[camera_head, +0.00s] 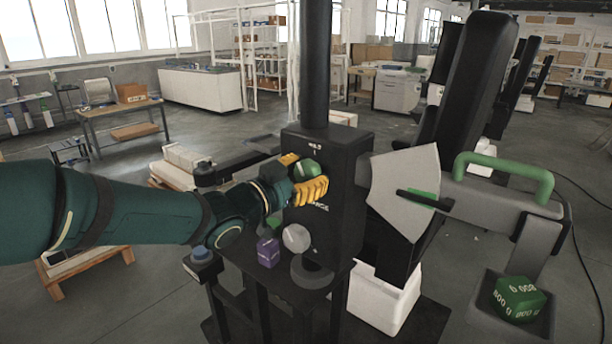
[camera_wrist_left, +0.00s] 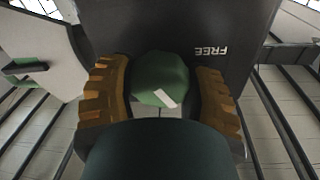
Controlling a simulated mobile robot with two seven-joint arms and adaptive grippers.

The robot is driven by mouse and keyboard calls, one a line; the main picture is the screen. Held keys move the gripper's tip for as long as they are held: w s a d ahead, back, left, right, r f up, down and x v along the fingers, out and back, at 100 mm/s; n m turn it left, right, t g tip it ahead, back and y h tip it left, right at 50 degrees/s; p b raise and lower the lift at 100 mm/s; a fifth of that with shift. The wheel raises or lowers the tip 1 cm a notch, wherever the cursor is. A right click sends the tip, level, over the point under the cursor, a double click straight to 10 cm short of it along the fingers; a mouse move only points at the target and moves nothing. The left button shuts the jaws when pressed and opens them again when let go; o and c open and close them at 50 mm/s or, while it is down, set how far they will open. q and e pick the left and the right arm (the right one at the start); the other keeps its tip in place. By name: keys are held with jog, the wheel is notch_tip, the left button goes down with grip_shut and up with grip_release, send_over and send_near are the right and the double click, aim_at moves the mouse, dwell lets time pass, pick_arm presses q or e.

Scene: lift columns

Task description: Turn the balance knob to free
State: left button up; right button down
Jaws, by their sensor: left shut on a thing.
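The balance knob is a rounded green knob (camera_head: 306,169) on the front of a black column housing (camera_head: 345,155). It also shows in the left wrist view (camera_wrist_left: 160,78), with a white mark on its face. My left gripper (camera_head: 301,175) has its orange-yellow fingers on both sides of the knob, shut on it. In the left wrist view the fingers (camera_wrist_left: 162,88) flank the knob. The word FREE (camera_wrist_left: 211,50) reads upside down on the panel there. In the head view "HOLD" stands above the knob, and lettering below is partly hidden by the fingers. My right gripper is not in view.
Below the knob are a purple block (camera_head: 268,252), a pale round knob (camera_head: 296,238) and a grey disc (camera_head: 311,271). To the right are a grey plate (camera_head: 404,190), a green handle (camera_head: 505,168) and a green weight (camera_head: 518,298) in a tray.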

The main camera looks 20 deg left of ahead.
pick_arm(q)
jog(key=n, duration=0.3)
jog(key=n+t+b, duration=0.1)
jog(key=n, duration=0.3)
jog(key=shift+f+y, duration=0.1)
jog(key=shift+y, duration=0.3)
jog(key=n+b, duration=0.1)
jog(key=n, duration=0.5)
jog(key=shift+d+y, duration=0.1)
jog(key=shift+y, duration=0.3)
jog(key=shift+n, duration=0.3)
jog(key=o, duration=1.2)
jog(key=v, duration=1.2)
jog(key=shift+d+f, duration=0.1)
jog(key=shift+f, duration=0.05)
